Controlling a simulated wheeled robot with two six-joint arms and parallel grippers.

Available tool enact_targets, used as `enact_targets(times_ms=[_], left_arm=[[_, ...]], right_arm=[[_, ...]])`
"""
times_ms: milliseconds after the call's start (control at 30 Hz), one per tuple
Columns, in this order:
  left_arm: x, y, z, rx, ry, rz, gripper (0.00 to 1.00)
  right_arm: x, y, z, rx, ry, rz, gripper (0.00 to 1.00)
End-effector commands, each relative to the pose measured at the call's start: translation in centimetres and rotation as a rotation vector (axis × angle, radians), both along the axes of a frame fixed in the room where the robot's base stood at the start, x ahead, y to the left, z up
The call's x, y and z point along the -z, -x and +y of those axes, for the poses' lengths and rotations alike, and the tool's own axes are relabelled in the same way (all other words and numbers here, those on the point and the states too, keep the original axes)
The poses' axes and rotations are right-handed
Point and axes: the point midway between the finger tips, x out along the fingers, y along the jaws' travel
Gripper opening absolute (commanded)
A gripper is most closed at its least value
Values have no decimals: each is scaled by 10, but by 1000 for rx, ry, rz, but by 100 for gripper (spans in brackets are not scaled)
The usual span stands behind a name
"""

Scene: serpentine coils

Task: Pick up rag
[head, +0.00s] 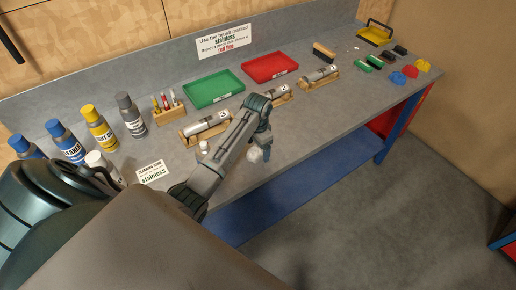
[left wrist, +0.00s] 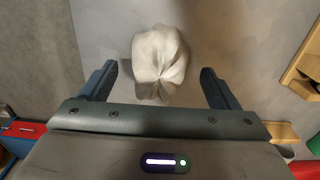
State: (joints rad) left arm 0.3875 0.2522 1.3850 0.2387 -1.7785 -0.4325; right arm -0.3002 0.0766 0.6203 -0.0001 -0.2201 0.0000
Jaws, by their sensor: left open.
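A crumpled white rag (head: 255,155) lies near the front edge of the grey workbench, just below my left gripper (head: 262,142). In the left wrist view the rag (left wrist: 160,62) is a bunched, folded lump. It lies ahead of and between the two dark fingers of my left gripper (left wrist: 157,80), which are spread wide with a gap on both sides. The fingers do not appear to touch the rag. My left arm hides part of the bench around it in the head view. My right gripper is not in view.
Wooden cradles with metal cylinders (head: 205,125) stand behind the rag. Green (head: 213,88) and red (head: 270,66) trays lie further back. Several bottles (head: 101,127) and a small card (head: 153,172) stand at left. The bench's front edge (head: 290,172) is close to the rag.

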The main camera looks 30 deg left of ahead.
Motion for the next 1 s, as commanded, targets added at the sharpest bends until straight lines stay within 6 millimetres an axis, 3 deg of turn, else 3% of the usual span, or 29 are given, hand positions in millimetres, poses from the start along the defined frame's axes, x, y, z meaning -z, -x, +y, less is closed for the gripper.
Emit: enact_targets(times_ms=[333, 600, 1000], left_arm=[[12, 0, 0, 1, -1, 0, 84], [12, 0, 0, 1, -1, 0, 36], [7, 0, 0, 0, -1, -3, 35]], right_arm=[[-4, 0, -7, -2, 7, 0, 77], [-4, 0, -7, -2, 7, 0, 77], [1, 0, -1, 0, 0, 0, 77]])
